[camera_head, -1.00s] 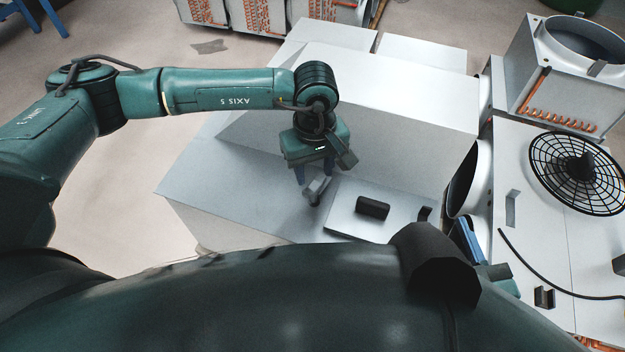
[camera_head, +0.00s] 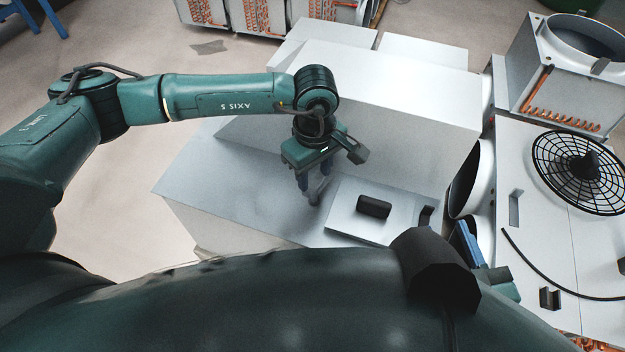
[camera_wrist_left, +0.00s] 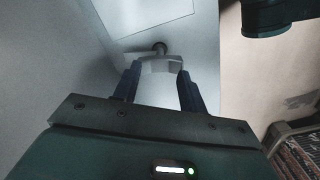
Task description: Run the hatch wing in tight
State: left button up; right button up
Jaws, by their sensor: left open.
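The hatch is a pale flat panel (camera_head: 345,222) with a black handle (camera_head: 374,206), on the grey metal surface. The wing (camera_wrist_left: 160,78) is a pale grey piece in the left wrist view, with a dark round end (camera_wrist_left: 159,47) beyond it. My left gripper (camera_head: 315,190) points down beside the hatch's left edge and hides most of the wing in the head view. Its blue fingers (camera_wrist_left: 160,88) are open, one on each side of the wing; I cannot tell whether they touch it. My right gripper (camera_head: 468,242) shows only partly at the lower right, its fingertips unclear.
A large pale box (camera_head: 370,95) rises behind the hatch. To the right stands a white unit with a black fan grille (camera_head: 585,170), a dark cable (camera_head: 555,285) and a small black clip (camera_head: 549,298). Bare metal lies left of my left gripper.

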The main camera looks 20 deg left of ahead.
aim_at(314, 182)
pick_arm(q)
notch_tip(314, 182, up, 7)
jog(key=p, duration=0.3)
jog(key=shift+p, duration=0.35)
jog(key=shift+f, duration=0.1)
